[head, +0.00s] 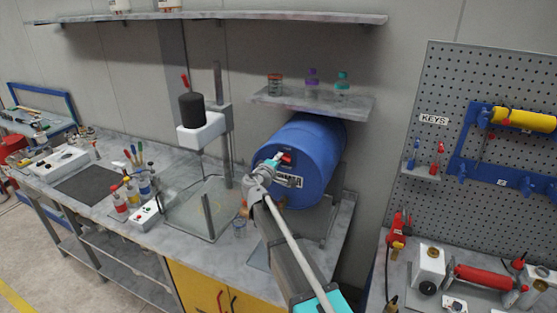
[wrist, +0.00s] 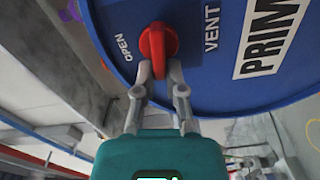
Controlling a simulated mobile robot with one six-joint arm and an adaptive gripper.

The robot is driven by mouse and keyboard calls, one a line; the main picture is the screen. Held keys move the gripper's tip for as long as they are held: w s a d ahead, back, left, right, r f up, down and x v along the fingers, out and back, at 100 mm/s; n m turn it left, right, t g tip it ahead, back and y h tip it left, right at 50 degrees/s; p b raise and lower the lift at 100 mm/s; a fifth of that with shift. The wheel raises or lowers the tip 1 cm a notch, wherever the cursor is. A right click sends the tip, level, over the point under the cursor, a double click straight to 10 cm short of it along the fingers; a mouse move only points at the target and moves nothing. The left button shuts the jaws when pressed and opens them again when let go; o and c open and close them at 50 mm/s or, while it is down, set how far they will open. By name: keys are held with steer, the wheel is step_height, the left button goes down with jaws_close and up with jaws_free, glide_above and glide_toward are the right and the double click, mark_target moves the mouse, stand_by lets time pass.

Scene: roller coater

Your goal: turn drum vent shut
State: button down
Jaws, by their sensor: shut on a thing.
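The blue drum (head: 318,147) lies on its side on the bench under a small wall shelf. Its round end face fills the upper part of the wrist view (wrist: 215,80). The red vent knob (wrist: 157,46) sits on that face, between the printed words OPEN and VENT. It also shows in the head view (head: 286,158). My gripper (wrist: 158,74) is shut on the lower part of the red knob, with a finger on each side. In the head view my gripper (head: 268,167) is at the upper left of the drum face and partly hides it.
A small shelf (head: 310,102) with bottles hangs just above the drum. A stand with a black-topped white head (head: 200,122) rises to the left. A pegboard (head: 480,70) is at right.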

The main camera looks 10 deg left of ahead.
steer(key=shift+w+f+n, duration=0.1)
steer(key=shift+f+n, duration=0.05)
steer(key=shift+n, duration=0.95)
steer(key=c, duration=0.8)
jaws_free()
steer(key=shift+o, duration=0.4)
steer(key=shift+w+f, duration=0.1)
steer(key=shift+s, duration=0.25)
steer(key=v, duration=1.1)
steer(key=shift+s, duration=0.3)
